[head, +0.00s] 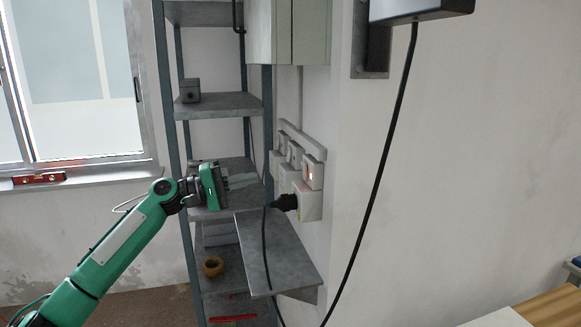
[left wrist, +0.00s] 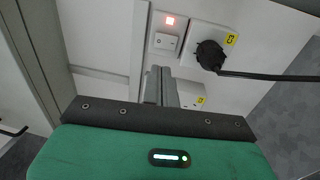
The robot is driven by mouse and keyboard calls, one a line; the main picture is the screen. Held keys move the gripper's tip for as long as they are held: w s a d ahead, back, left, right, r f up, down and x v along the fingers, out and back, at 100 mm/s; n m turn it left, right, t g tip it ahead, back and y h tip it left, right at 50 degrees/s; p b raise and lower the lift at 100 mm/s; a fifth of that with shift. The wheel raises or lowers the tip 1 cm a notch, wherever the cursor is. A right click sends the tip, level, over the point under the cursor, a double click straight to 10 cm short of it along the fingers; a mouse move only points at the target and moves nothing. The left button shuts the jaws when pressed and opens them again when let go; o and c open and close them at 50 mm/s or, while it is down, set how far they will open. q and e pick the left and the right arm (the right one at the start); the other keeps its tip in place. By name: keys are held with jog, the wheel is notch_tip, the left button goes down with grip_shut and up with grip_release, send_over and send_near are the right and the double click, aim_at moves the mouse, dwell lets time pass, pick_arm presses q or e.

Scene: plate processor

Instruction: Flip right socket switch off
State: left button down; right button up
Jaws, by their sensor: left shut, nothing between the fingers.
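The right socket switch (head: 313,172) is a white wall box with a small red light, nearest to me in the row of switches. In the left wrist view the lit switch (left wrist: 166,40) has a white rocker below its red light. Beside it is a white socket (left wrist: 229,40) with a black plug (left wrist: 210,55) in it; the plug (head: 285,203) also shows in the head view. My left gripper (head: 255,179) is shut and empty, left of the switches and apart from them in the head view. Its fingers (left wrist: 161,72) point toward the lit switch. My right gripper is not in view.
A grey wall shelf (head: 285,257) juts out below the sockets. A black cable (head: 375,190) hangs from a dark box (head: 420,9). A shelving rack (head: 217,105) stands behind my left gripper. A grey cabinet (head: 290,32) is above the switches.

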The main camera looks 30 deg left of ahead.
aim_at(303, 167)
pick_arm(q)
jog(key=p+x, duration=0.2)
jog(key=x, duration=0.3)
jog(key=p+x, duration=0.3)
jog(key=x, duration=0.2)
jog(key=shift+r, duration=0.25)
jog(key=shift+w+d+f+p, duration=0.15)
jog(key=shift+w+d+p, duration=0.25)
jog(key=shift+w+p, duration=0.15)
jog(key=r+y+p, duration=0.1)
jog(key=p, duration=0.2)
jog(key=shift+w+d+r+g, duration=0.1)
jog(key=shift+d+r+g, duration=0.05)
jog(key=shift+g, duration=0.15)
jog(key=shift+f, duration=0.4)
jog(key=shift+d, duration=0.1)
